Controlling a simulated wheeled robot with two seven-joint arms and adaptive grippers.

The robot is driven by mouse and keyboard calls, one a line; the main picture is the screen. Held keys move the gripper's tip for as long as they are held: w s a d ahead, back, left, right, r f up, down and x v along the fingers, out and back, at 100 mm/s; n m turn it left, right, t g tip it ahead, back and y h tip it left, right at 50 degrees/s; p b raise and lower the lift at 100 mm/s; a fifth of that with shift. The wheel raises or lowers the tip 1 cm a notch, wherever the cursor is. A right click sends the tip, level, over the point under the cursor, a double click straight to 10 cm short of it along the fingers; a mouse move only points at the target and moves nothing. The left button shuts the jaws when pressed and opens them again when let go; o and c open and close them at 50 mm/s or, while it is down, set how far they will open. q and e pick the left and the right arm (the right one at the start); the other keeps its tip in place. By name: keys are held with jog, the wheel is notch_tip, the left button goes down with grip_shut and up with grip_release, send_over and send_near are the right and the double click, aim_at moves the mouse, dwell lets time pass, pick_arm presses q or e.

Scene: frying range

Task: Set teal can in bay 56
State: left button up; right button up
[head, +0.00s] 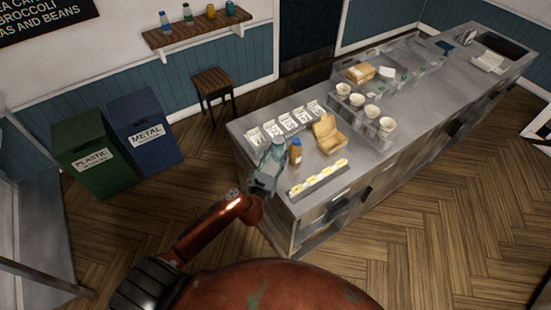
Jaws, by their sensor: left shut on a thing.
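My left gripper (264,179) is over the near left part of the steel counter (345,182). It is shut on a pale teal item (275,153), held upright-looking at the counter's left end. The gripper partly hides this item, and I cannot tell if it is a can or a bottle. A teal can (230,8) stands at the right end of the wall shelf (197,27). White numbered bay cards (286,121) stand in a row on the counter behind the held item; their numbers are too small to read. My right gripper is not in view.
A brown bottle (295,150) stands just right of the held item. Green (92,158) and blue (146,132) bins stand left.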

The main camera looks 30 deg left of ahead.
aim_at(274, 155)
pick_arm(q)
jog(key=f, duration=0.1)
jog(key=w+a+f, duration=0.1)
jog(key=f, duration=0.1)
jog(key=w+a+f, duration=0.1)
jog(key=shift+w+a+f+b, duration=0.2)
jog(key=shift+w+b, duration=0.05)
jog(key=shift+b, duration=0.15)
jog(key=shift+w+a+f, duration=0.4)
jog(key=shift+f, duration=0.25)
notch_tip(274, 155, down, 3)
jog(key=shift+f+b, duration=0.1)
jog(key=shift+b, duration=0.5)
jog(key=o, duration=1)
jog(key=shift+f, duration=0.15)
jog(key=shift+c, duration=0.2)
jog(key=o, duration=0.4)
